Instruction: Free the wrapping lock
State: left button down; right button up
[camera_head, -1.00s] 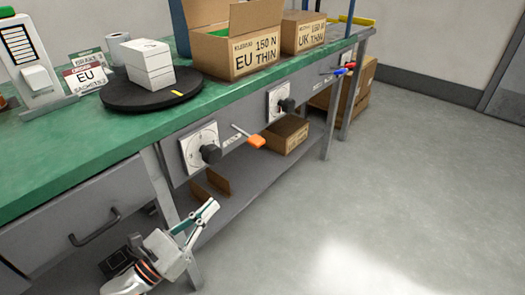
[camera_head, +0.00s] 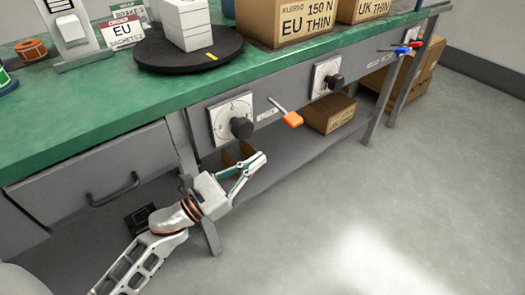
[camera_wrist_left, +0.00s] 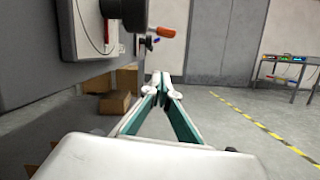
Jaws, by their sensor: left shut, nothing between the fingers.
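An orange-tipped lever (camera_head: 291,119) sticks out from the grey front of the green-topped bench. A label is beside it, too small to read, so I cannot tell whether this is the wrapping lock. The orange tip also shows in the left wrist view (camera_wrist_left: 165,32). A black knob on a white dial plate (camera_head: 221,124) is left of the lever, and a second dial plate (camera_head: 322,76) is to its right. My left gripper (camera_head: 260,161) is shut and empty, below the left knob and the lever, apart from both. It also shows in the left wrist view (camera_wrist_left: 160,78). My right gripper is out of view.
A black turntable (camera_head: 160,60) with white boxes stands on the green bench top (camera_head: 70,128) near cartons (camera_head: 255,20). Blue (camera_head: 401,50) and red (camera_head: 416,44) levers sit farther right. A drawer (camera_head: 60,185) is at left. The floor (camera_head: 400,190) in front is clear.

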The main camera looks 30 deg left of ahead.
aim_at(283, 111)
pick_arm(q)
jog(key=w+d+r+p, duration=0.1)
jog(key=w+d+r, duration=0.2)
jog(key=w+r, duration=0.3)
jog(key=shift+w+d+p, duration=0.3)
jog(key=shift+w+p, duration=0.1)
jog(key=shift+w, duration=0.3)
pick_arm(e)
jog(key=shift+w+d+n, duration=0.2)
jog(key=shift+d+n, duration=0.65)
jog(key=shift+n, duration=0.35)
